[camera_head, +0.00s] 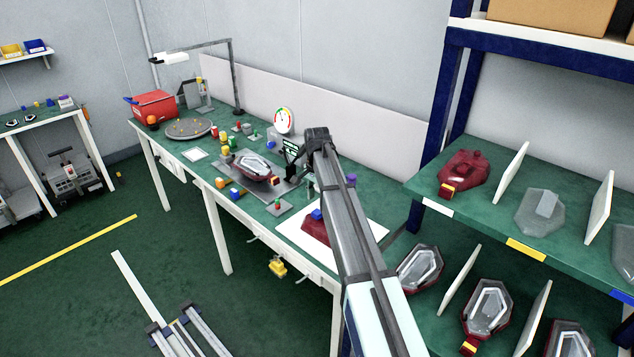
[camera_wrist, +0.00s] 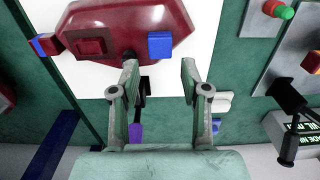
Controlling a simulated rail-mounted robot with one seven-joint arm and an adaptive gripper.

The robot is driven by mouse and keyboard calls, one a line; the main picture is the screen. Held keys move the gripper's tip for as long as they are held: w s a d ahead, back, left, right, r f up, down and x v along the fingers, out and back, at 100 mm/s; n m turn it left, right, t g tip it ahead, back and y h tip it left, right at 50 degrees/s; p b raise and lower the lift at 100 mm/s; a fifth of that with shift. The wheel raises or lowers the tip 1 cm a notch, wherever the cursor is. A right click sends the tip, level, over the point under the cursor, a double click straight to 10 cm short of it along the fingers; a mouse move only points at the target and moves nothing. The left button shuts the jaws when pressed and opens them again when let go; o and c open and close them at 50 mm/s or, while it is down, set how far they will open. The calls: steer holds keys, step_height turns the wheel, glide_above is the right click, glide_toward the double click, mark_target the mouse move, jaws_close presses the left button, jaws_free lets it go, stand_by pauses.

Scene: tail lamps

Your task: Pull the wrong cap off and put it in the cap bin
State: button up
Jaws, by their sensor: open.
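A dark red lamp housing (camera_wrist: 115,22) lies on a white mat (camera_wrist: 85,80), red back up. A blue cap (camera_wrist: 160,44) sits on it near one end. A raised red block (camera_wrist: 90,46) and a red connector with a blue end (camera_wrist: 42,45) show at the other end. My gripper (camera_wrist: 160,72) is open and empty, its fingertips just short of the blue cap in the picture; the height gap is unclear. In the head view the housing (camera_head: 314,229) and blue cap (camera_head: 317,214) are partly behind my arm, which hides the gripper. I cannot identify the cap bin.
Another lamp (camera_head: 255,167) rests on a grey plate, with small coloured parts around it. A lit display (camera_wrist: 300,128) stands near my gripper. A shelf rack (camera_head: 480,205) holding lamps stands at right.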

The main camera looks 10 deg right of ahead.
mark_target(317, 211)
step_height(317, 211, down, 6)
steer(key=shift+f+p, duration=0.25)
steer(key=shift+p, duration=0.3)
jaws_close()
